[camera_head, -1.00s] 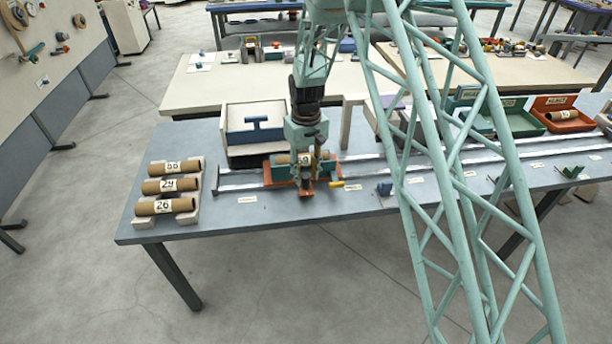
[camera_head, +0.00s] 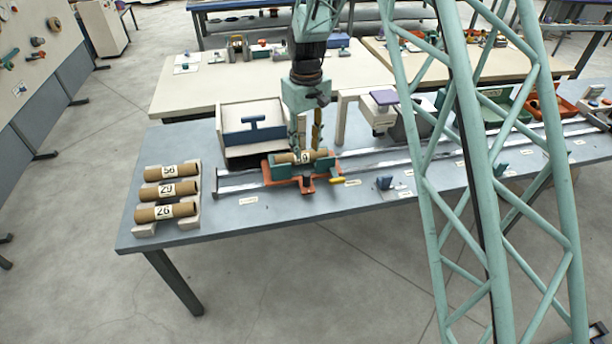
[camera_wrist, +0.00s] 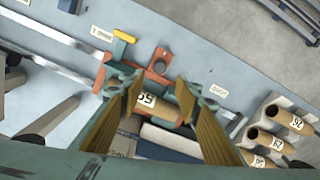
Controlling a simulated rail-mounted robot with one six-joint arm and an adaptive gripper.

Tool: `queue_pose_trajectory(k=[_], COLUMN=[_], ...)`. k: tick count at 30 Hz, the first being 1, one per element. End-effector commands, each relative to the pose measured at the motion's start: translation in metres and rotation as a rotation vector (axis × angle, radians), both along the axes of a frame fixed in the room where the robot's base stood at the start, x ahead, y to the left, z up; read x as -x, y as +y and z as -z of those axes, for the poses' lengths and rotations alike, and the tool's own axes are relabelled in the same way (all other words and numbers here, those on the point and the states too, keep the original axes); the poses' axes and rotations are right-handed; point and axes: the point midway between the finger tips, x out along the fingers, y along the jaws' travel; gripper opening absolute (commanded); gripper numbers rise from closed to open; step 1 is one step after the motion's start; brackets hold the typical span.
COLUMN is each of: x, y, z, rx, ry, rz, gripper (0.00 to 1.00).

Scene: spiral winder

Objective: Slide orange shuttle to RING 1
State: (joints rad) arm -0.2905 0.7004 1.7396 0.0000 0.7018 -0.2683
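The orange shuttle (camera_head: 307,184) sits on the rail (camera_head: 375,165) near its left part. It carries green cradle blocks and a brown cardboard tube (camera_head: 288,158) with a number label. My gripper (camera_head: 306,146) is just above the tube, fingers pointing down and apart. In the wrist view my gripper (camera_wrist: 172,105) is open, its two tan-faced fingers wide apart. The tube (camera_wrist: 184,103) and the orange shuttle (camera_wrist: 163,58) show between and beyond them, and the tube appears to rest in the shuttle.
A rack of numbered tubes (camera_head: 170,188) stands at the table's left end. A white box with a blue handled lid (camera_head: 258,136) is behind the shuttle. A blue block (camera_head: 385,183) and several labels line the front edge.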

Motion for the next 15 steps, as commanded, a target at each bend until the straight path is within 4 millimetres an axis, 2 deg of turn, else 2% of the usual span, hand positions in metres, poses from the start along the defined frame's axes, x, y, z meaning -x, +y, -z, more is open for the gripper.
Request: queue_pose_trajectory(k=[15], x=[0.0000], y=[-0.0001], z=[0.0064], rx=[0.000], ry=[0.000], rz=[0.000], gripper=[0.31])
